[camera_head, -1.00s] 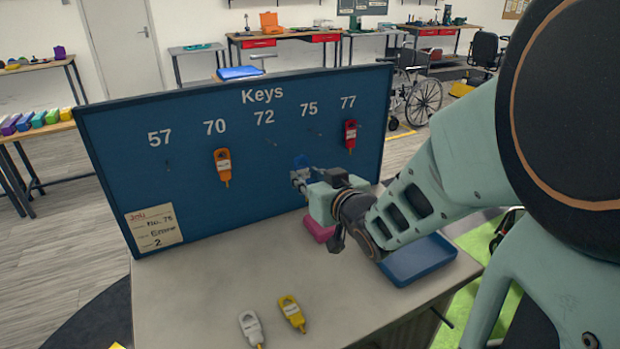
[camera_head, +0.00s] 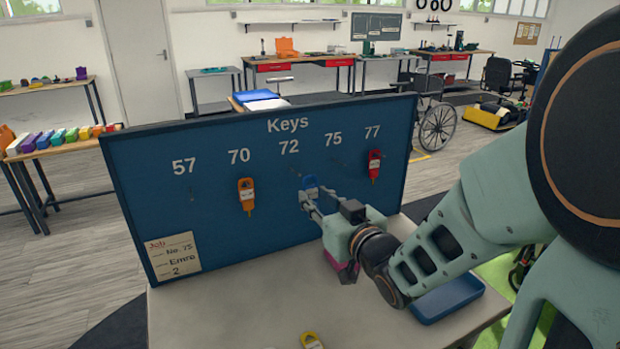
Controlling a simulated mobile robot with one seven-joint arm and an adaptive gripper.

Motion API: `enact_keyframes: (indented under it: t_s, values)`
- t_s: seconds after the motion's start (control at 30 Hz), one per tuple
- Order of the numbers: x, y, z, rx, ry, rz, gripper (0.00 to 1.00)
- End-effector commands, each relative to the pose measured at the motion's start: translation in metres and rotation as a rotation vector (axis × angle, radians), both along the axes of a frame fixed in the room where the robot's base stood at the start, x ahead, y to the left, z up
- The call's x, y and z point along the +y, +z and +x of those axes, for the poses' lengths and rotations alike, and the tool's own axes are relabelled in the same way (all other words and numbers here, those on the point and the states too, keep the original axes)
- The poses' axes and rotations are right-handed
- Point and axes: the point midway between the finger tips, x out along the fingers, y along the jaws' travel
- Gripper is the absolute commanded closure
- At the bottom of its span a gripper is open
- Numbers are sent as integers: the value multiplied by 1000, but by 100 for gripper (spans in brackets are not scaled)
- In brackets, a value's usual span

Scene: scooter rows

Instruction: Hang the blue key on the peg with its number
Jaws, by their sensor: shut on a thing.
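The blue key (camera_head: 311,183) is in my gripper (camera_head: 310,203), which is shut on it. Its rounded top shows in front of the key board (camera_head: 270,225), below and between the labels 72 and 75. The rest of the key is hidden by the fingers, so its number cannot be read. I cannot tell whether it touches the board or a peg. An orange key (camera_head: 246,196) hangs under 70 and a red key (camera_head: 375,166) under 77. No key hangs under 57. A job card (camera_head: 173,257) at the board's lower left reads "No 75", "Emre" and "2".
A yellow key (camera_head: 311,341) lies on the table (camera_head: 235,315), cut off by the bottom edge. A blue tray (camera_head: 447,299) stands at the right, below my arm. A pink object (camera_head: 343,268) is partly hidden under my gripper. The table's left front is clear.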

Motion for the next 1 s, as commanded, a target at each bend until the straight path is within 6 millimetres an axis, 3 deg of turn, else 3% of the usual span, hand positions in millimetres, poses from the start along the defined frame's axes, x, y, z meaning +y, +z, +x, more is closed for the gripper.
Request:
enact_keyframes:
  t_s: [1.0]
  values:
    - [21, -7, 50, 1, -3, -2, 88]
